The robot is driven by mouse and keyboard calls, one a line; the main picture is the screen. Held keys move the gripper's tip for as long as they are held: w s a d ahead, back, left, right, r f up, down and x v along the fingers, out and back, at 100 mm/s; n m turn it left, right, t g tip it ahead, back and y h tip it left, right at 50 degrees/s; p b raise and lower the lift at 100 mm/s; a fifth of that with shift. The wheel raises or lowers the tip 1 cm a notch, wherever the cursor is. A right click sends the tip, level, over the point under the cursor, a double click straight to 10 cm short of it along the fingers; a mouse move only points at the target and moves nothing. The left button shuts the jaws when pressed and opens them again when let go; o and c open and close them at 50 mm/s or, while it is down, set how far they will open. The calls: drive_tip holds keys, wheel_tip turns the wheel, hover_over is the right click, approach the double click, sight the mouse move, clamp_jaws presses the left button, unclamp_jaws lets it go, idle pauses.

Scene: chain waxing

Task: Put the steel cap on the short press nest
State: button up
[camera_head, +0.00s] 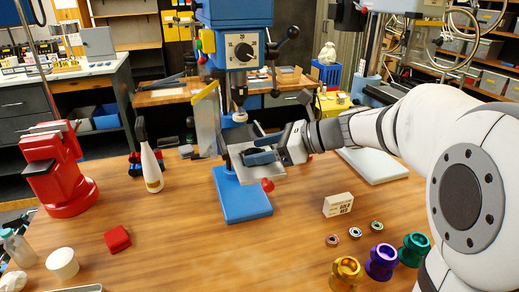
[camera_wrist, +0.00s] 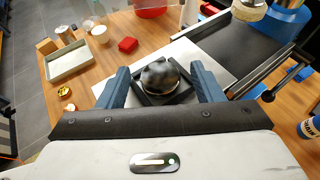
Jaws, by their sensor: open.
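A dark, shiny domed piece, which looks like the steel cap (camera_wrist: 159,75), sits in a dark square nest (camera_wrist: 184,97) in the wrist view. My gripper (camera_wrist: 160,71) is open, with one blue finger on each side of the cap and visible gaps between. In the head view my gripper (camera_head: 258,152) is at the grey table of the blue press (camera_head: 243,205), and it hides the cap and nest there. I cannot tell whether the cap is fully seated.
The press spindle (camera_head: 240,105) hangs close above, with a clear guard (camera_head: 207,120) to its left. A red machine (camera_head: 57,172), a white bottle (camera_head: 151,168) and a small box (camera_head: 338,204) stand around.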

drive_tip(key=shift+r, duration=0.45)
drive_tip(key=v, duration=1.2)
